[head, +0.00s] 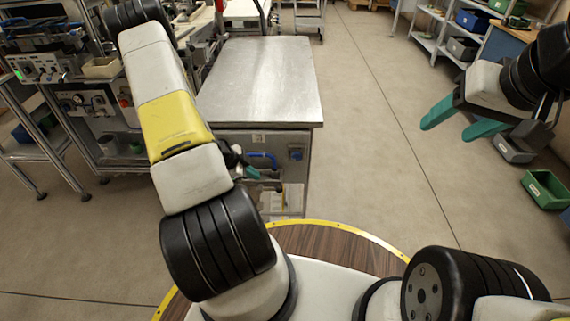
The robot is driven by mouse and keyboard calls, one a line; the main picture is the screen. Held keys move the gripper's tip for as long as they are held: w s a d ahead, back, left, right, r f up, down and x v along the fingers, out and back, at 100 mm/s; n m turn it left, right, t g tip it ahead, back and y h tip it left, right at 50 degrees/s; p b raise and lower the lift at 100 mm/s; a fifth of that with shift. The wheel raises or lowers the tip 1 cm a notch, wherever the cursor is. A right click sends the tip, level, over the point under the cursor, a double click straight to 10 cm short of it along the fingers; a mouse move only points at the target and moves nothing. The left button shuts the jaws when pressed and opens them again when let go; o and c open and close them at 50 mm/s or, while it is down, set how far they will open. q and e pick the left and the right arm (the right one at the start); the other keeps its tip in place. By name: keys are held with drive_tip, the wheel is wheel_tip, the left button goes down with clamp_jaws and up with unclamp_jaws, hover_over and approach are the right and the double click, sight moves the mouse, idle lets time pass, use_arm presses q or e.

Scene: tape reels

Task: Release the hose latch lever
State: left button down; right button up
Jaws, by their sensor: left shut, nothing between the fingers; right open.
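A steel-topped cabinet (268,82) stands ahead of me. Its front holds a curved blue piece (262,156), which may be the latch lever, but I cannot tell for sure. My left gripper (252,172) is shut, with its teal fingertips at the cabinet front, just below and left of the blue piece. I cannot tell whether they touch it. My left arm hides the left part of the cabinet front and much of this gripper. My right gripper (446,130) is open and empty, raised over the floor at the right, away from the cabinet.
A blue knob (296,154) sits at the right of the cabinet front. Machine benches with control panels (85,103) stand at the left. A green bin (544,190) and a grey bin (514,150) lie on the floor at the right. The floor right of the cabinet is clear.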

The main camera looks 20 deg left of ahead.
sight(277, 188)
use_arm(q)
drive_tip(key=x, duration=1.4)
idle(0.4)
